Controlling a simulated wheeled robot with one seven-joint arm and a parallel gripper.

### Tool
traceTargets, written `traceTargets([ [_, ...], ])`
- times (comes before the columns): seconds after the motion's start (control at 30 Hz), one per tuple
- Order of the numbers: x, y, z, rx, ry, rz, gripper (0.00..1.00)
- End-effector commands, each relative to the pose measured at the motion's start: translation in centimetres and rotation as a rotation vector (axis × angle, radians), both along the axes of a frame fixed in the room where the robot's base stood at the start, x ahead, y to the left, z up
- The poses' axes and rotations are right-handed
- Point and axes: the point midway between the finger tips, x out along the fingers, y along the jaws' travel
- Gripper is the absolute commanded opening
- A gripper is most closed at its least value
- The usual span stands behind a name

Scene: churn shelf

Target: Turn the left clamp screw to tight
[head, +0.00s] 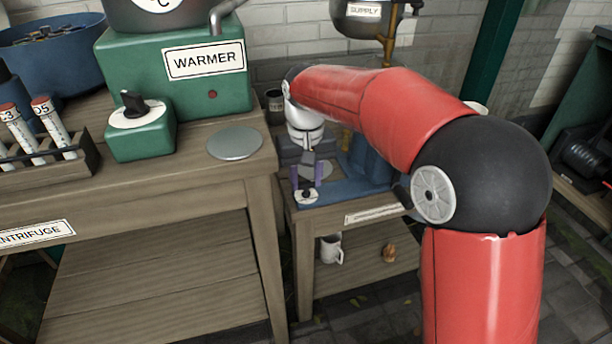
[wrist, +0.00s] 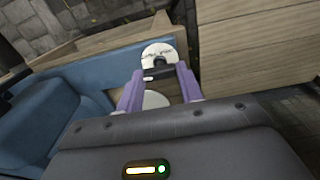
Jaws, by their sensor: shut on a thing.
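The left clamp screw is a small black knob on a white marked dial (head: 306,199), at the front left of a blue clamp body (head: 352,188) on the low wooden stand. In the wrist view the dial (wrist: 160,50) sits just beyond my fingertips, and the dark knob (wrist: 160,72) lies between them. My gripper (head: 307,188) points down over the dial with its purple fingers closed on the knob; these fingers also show in the wrist view (wrist: 159,84). The dial's marks are too small to read, so the screw's setting cannot be told.
A wooden bench on the left bears a green warmer (head: 170,75), a dial box (head: 140,130), a tube rack (head: 45,160) and a grey disc (head: 234,143). A mug (head: 331,249) stands on the low stand's lower shelf. My arm hides the stand's right part.

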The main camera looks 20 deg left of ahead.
Motion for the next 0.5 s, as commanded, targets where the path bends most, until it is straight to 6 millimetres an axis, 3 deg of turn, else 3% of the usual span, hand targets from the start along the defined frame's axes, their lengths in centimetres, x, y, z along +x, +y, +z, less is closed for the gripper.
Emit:
traceTargets([
  [0.17, 0.04, 0.03, 0.05, 0.002, -0.001, -0.002, 0.14],
  [0.2, 0.04, 0.03, 0.05, 0.002, -0.001, -0.002, 0.39],
  [0.37, 0.03, 0.02, 0.04, 0.001, 0.000, -0.001, 0.58],
  [0.5, 0.02, 0.01, 0.03, 0.001, 0.000, 0.000, 0.58],
])
